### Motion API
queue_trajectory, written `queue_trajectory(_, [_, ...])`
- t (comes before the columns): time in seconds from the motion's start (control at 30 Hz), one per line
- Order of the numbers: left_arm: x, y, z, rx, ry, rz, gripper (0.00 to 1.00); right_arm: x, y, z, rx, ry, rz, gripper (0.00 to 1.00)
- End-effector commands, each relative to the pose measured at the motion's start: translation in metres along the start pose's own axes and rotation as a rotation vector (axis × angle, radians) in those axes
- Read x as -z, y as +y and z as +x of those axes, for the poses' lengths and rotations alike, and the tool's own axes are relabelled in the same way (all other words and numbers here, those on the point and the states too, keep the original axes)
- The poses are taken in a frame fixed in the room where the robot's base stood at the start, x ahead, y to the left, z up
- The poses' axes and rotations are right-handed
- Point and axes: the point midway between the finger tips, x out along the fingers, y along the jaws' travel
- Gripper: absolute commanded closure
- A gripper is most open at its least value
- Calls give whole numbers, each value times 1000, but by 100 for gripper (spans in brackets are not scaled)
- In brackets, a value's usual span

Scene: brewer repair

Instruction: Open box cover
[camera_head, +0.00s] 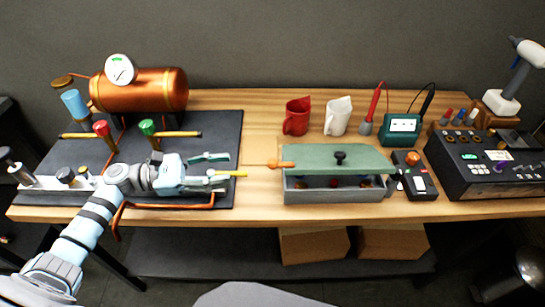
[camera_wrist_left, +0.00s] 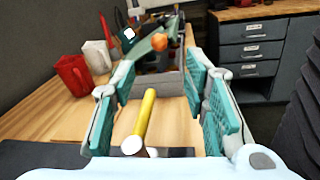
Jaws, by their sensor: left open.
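The grey box (camera_head: 335,196) stands right of centre on the wooden table. Its green cover (camera_head: 310,155) with a black knob (camera_head: 340,158) sits over it, and the dark inside shows below the cover's front edge. An orange handle-like piece (camera_head: 281,164) is at the cover's left end; it shows as an orange knob in the left wrist view (camera_wrist_left: 159,41). My left gripper (camera_head: 222,170) is open, left of the box and apart from it. A yellow rod (camera_wrist_left: 146,113) shows between its fingers in the wrist view, with clear space on both sides. My right gripper is out of view.
A black mat (camera_head: 225,135) bears a copper boiler (camera_head: 140,90), valves and pipes on the left. A red cup (camera_head: 297,117) and a white cup (camera_head: 338,116) stand behind the box. A green meter (camera_head: 402,128) and a black control unit (camera_head: 490,165) are to the right.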

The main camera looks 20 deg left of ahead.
Motion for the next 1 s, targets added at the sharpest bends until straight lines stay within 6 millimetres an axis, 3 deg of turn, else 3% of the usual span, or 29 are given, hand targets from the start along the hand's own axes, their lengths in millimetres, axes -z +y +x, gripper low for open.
queue_trajectory(0.2, [-7, 1, 60, 2, -9, 0, 59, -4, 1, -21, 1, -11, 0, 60])
queue_trajectory(0.5, [-4, 1, 111, -2, -5, -1, 59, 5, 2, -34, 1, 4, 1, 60])
queue_trajectory(0.9, [-2, 1, 121, -2, -1, 0, 59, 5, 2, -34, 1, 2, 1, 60])
queue_trajectory(1.0, [-2, 1, 121, -2, -1, 0, 75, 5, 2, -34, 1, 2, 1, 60])
